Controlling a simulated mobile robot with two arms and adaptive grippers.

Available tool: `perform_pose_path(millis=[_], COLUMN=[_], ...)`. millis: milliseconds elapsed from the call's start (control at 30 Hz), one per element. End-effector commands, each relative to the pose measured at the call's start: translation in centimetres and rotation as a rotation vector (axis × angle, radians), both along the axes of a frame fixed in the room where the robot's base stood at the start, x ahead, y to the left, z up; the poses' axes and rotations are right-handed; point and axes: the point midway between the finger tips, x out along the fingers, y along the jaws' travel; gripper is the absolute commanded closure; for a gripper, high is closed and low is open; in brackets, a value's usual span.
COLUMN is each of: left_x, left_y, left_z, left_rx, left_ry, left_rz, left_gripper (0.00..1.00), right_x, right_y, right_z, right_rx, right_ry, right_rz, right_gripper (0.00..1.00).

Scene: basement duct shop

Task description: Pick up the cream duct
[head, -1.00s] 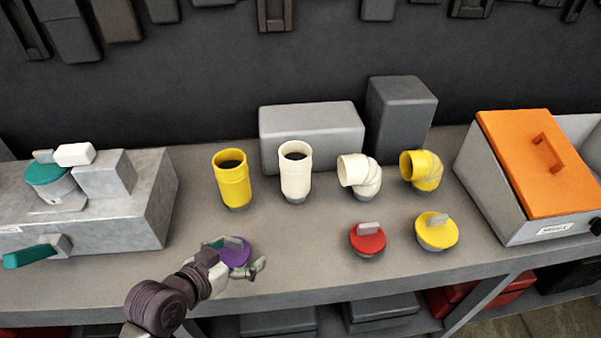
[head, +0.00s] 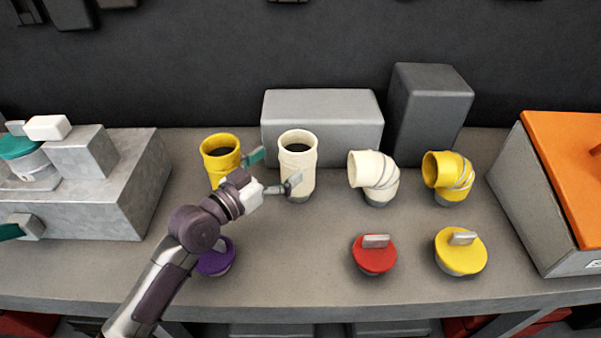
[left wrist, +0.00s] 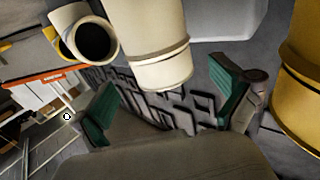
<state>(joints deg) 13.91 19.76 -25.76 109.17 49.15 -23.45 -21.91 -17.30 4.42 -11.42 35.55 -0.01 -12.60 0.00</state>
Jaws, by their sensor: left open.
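The straight cream duct (head: 298,158) stands upright on the bench, right of the yellow straight duct (head: 218,148). My left gripper (head: 273,171) is open and empty at its left, with one finger in front of the cream duct's lower part and the other by the yellow duct. In the left wrist view the cream duct (left wrist: 158,45) lies ahead, between the two spread teal-padded fingers (left wrist: 166,98). I cannot tell whether a finger touches it. A cream elbow (head: 374,175) stands to its right. My right gripper is out of view.
The yellow duct (left wrist: 302,75) is close beside one finger in the left wrist view. A grey box (head: 322,120) stands behind the cream duct. A purple-topped piece (head: 216,258) sits under my arm. Red (head: 374,256) and yellow (head: 460,252) caps are at front right; bench between is clear.

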Motion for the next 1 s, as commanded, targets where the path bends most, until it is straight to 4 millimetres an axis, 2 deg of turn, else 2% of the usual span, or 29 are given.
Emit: perform_pose_path(millis=[133, 400, 733, 767, 1000], left_x=[1.3, 4.2, 4.8, 4.8, 4.8], left_y=[-1.2, -3.6, -4.1, -4.1, -4.1], left_z=[0.2, -0.2, -0.4, -0.4, -0.4], left_rx=[-0.003, -0.001, 0.001, 0.001, 0.0], left_ry=[0.001, 0.001, 0.001, 0.001, 0.001], left_rz=[-0.001, 0.0, 0.0, 0.0, 0.0], left_gripper=[0.0, 0.0, 0.0, 0.03, 0.43], right_x=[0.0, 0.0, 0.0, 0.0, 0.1], right_y=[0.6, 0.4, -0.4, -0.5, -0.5], right_z=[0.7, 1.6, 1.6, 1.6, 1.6], right_rx=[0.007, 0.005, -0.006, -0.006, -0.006], right_ry=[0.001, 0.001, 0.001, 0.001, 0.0], right_rz=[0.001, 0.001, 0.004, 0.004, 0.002], right_gripper=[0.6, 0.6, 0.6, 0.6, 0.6])
